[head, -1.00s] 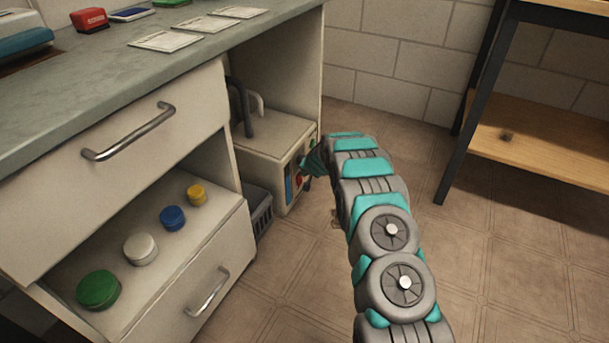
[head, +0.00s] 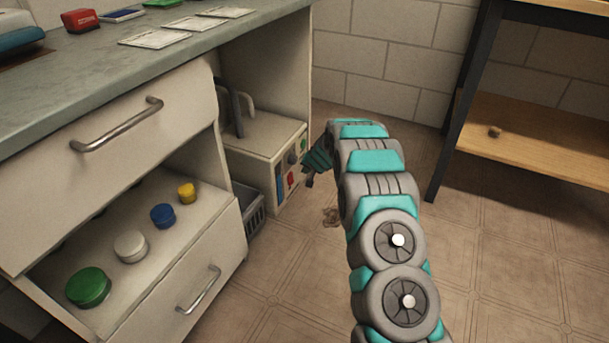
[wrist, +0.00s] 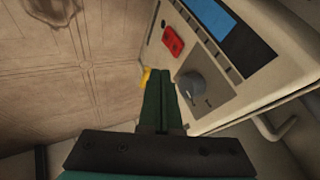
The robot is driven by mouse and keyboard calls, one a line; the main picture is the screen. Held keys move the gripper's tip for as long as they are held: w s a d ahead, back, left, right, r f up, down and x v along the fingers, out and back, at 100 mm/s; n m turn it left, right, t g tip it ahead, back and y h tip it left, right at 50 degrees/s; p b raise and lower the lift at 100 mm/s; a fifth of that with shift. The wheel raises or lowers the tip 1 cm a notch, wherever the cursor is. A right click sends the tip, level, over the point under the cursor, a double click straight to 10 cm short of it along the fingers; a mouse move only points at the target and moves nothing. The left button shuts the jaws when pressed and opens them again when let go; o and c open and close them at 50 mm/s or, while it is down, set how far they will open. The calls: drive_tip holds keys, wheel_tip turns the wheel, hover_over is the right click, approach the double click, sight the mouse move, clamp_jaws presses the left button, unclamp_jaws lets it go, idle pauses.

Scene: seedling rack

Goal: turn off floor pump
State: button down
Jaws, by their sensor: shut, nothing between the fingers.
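The floor pump (head: 262,150) is a cream box on the floor under the bench, with a dark handle on top. Its front panel shows in the wrist view, with a red switch (wrist: 173,40), a grey round knob (wrist: 191,84) and a blue display (wrist: 214,22). The red switch also shows in the head view (head: 291,180). My gripper (wrist: 160,72) is shut and empty, its fingertips in front of the panel, near the switch and knob. In the head view its tip (head: 309,181) is just right of the panel. I cannot tell whether it touches.
An open drawer (head: 118,290) with green, white, blue and yellow lidded jars is at the left. A grey basket (head: 254,212) stands beside the pump. A wooden shelf (head: 540,150) with dark legs is at the right.

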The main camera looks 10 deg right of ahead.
drive_tip(key=shift+w+a+r+v, duration=0.1)
drive_tip(key=shift+v, duration=0.65)
drive_tip(key=shift+w+a+r+v, duration=0.1)
drive_tip(key=shift+a+v, duration=0.05)
drive_tip(key=shift+v, duration=0.65)
drive_tip(key=shift+a+r+v, duration=0.1)
drive_tip(key=shift+v, duration=0.65)
drive_tip(key=shift+f, duration=0.1)
